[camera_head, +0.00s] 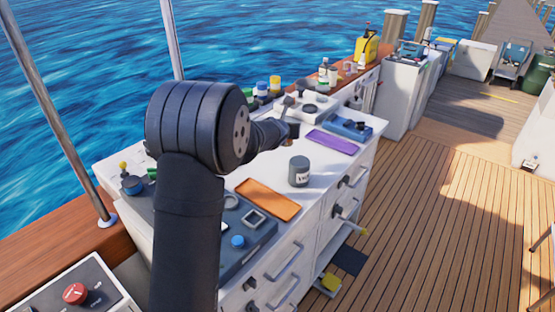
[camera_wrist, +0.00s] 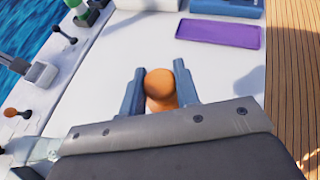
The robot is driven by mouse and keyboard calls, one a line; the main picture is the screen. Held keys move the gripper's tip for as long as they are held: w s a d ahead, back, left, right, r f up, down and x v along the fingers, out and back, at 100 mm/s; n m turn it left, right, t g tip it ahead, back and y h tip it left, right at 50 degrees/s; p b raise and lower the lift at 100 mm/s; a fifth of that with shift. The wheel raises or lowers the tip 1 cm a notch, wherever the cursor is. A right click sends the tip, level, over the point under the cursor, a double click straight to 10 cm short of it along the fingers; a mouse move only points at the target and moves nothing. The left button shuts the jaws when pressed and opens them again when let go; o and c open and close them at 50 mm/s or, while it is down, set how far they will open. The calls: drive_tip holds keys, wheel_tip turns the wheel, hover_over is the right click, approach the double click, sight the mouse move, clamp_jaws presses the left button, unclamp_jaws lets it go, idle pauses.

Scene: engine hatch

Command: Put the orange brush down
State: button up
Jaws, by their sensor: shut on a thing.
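The orange brush (camera_wrist: 160,88) shows in the wrist view as a rounded orange end between the two fingers of my gripper (camera_wrist: 159,74). My gripper is shut on it, over the white counter top (camera_wrist: 120,50). I cannot tell whether the brush touches the surface. In the head view my gripper (camera_head: 291,131) is above the far half of the counter, and the brush cannot be made out there. A purple mat (camera_wrist: 218,33) lies ahead and to the right in the wrist view; it also shows in the head view (camera_head: 332,142).
An orange mat (camera_head: 267,199) and a dark grey jar (camera_head: 299,171) are on the nearer part of the counter. A blue device (camera_head: 348,124) lies beyond the purple mat. Levers (camera_wrist: 64,36) stand along the left in the wrist view. Bare white counter surrounds the fingers.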

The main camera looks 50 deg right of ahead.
drive_tip(key=s+d, duration=0.3)
drive_tip(key=s, duration=0.2)
drive_tip(key=shift+m+g, duration=0.3)
drive_tip(key=shift+w+d+f, duration=0.15)
drive_tip(key=shift+w+f, duration=5.35)
drive_tip(key=shift+w, duration=0.15)
drive_tip(key=shift+f, duration=0.15)
drive_tip(key=o, duration=1.1)
